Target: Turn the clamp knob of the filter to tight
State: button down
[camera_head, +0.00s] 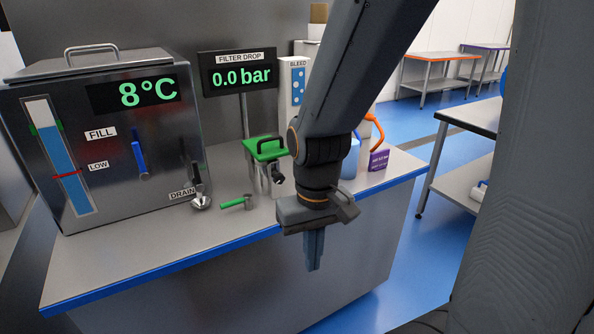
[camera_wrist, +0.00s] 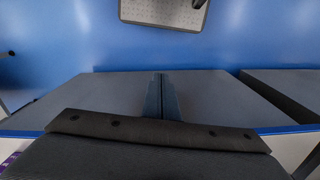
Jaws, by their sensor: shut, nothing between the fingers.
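The filter (camera_head: 263,148) stands on the counter behind my gripper, with a green lid and a black handle on top. A small dark knob (camera_head: 277,174) with a pale face sticks out at its front; it looks like the clamp knob, but its setting is too small to read. My gripper (camera_head: 314,266) points down in front of the counter's front edge, shut and empty, apart from the filter and knob. My arm hides part of the area right of the filter. In the wrist view the shut fingers (camera_wrist: 161,80) show, but neither filter nor knob.
A steel tank (camera_head: 115,150) with a drain tap stands at the left of the counter (camera_head: 140,262). A green-handled piece (camera_head: 238,202) lies near the tap. The display (camera_head: 240,76) behind reads 0.0 bar. A purple box (camera_head: 378,160) stands right.

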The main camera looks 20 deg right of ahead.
aim_at(278, 177)
jog(key=u, duration=1.35)
jog(key=k, duration=0.85)
jog(key=z, duration=1.6)
